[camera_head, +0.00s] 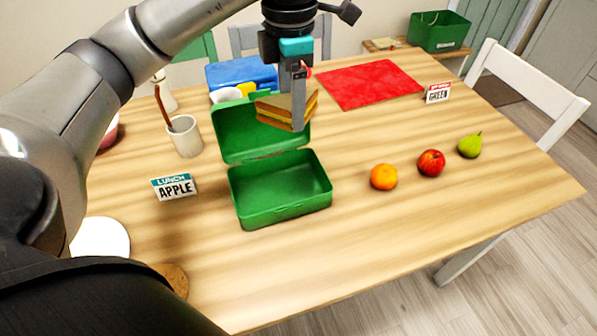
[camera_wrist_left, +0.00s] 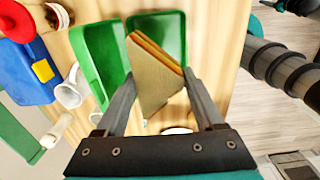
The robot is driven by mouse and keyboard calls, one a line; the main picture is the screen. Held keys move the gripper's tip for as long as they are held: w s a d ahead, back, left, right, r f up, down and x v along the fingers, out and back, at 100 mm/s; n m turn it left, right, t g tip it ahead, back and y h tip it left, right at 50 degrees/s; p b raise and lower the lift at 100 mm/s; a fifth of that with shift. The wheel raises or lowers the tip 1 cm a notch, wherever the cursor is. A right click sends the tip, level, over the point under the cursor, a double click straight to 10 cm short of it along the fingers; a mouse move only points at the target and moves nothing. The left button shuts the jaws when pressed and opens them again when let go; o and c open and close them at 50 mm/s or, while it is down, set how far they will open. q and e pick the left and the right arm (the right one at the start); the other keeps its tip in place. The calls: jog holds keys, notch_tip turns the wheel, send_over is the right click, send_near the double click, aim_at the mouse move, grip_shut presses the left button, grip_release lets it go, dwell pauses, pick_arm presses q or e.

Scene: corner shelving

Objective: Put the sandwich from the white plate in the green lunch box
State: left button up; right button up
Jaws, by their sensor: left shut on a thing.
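The sandwich (camera_head: 288,110), a triangle with brown bread and a yellow and orange filling, is held in my left gripper (camera_head: 299,112). In the left wrist view the sandwich (camera_wrist_left: 153,78) sits between the two fingers of the gripper (camera_wrist_left: 160,95). In the head view it is in front of the open lid of the green lunch box (camera_head: 281,190). The lunch box stands open on the table and its lower tray looks empty. A white plate (camera_head: 100,238) at the lower left looks bare and is partly hidden by my arm. My right gripper is not in view.
An orange (camera_head: 384,177), a red apple (camera_head: 431,163) and a green pear (camera_head: 470,145) lie right of the lunch box. A sign reading LUNCH APPLE (camera_head: 174,186) and a cup (camera_head: 185,137) stand to its left. A blue box (camera_head: 241,75) and red mat (camera_head: 370,83) are behind.

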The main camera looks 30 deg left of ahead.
pick_arm(q)
jog(key=shift+w+a+f, duration=0.1)
jog(key=shift+w+f, duration=0.2)
notch_tip(320, 180, down, 3)
jog(key=shift+s+f+b, duration=0.1)
jog(key=shift+f+b, duration=0.05)
jog(key=shift+b, duration=0.8)
notch_tip(320, 180, down, 12)
jog(key=b, duration=0.3)
jog(key=shift+f+b, duration=0.6)
jog(key=shift+f, duration=1.45)
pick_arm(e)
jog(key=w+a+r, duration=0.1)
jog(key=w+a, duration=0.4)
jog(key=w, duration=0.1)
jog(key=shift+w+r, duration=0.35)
